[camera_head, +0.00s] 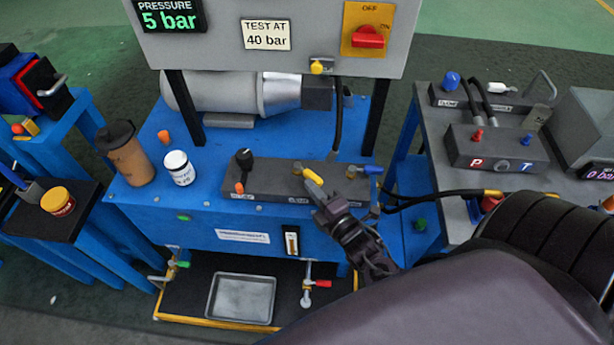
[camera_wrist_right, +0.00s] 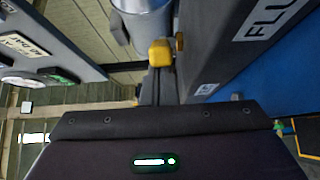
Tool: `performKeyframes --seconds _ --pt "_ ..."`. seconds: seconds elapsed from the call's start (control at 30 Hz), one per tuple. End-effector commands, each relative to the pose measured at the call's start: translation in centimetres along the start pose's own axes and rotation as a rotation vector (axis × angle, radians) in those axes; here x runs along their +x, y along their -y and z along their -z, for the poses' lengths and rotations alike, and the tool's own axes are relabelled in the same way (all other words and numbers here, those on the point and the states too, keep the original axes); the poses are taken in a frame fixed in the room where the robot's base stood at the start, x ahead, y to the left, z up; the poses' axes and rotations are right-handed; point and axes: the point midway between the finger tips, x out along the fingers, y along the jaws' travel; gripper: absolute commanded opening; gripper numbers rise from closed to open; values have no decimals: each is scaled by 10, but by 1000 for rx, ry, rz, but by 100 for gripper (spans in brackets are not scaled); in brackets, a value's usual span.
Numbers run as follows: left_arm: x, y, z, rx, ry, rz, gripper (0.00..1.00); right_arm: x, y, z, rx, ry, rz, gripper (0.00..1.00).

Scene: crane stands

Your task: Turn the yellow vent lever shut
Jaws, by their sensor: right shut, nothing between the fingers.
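The yellow vent lever (camera_head: 313,175) sits on the dark manifold block (camera_head: 275,182) on top of the blue bench. It points up and to the left in the head view. A yellow lever end (camera_wrist_right: 160,52) also shows in the right wrist view, just beyond my fingers. My right gripper (camera_head: 322,193) is shut and empty, with its tips right at the lower end of the lever. I cannot tell whether they touch it. The gripper partly hides the block's right part and the lever's base. My left gripper is not in view.
A black-knobbed lever (camera_head: 244,159) stands left on the block. A white jar (camera_head: 179,168) and a brown cup (camera_head: 126,153) stand further left. The panel above (camera_head: 290,40) shows 5 bar and a red switch (camera_head: 368,37). Black hoses (camera_head: 430,197) run right to another bench.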

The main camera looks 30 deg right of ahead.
Motion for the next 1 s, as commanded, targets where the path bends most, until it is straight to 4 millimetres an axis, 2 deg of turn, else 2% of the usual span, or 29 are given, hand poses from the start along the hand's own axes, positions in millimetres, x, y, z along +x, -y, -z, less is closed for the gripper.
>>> performKeyframes --seconds 0.03,0.23,0.6,1.0 --pt "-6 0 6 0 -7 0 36 0 -3 -5 -8 -36 2 0" --pt "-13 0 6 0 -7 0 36 0 -2 -16 -4 -157 0 0" --pt "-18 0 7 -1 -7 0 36 1 0 -25 0 -148 -1 0" --pt "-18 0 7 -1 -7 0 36 1 0 -25 0 -148 -1 0"
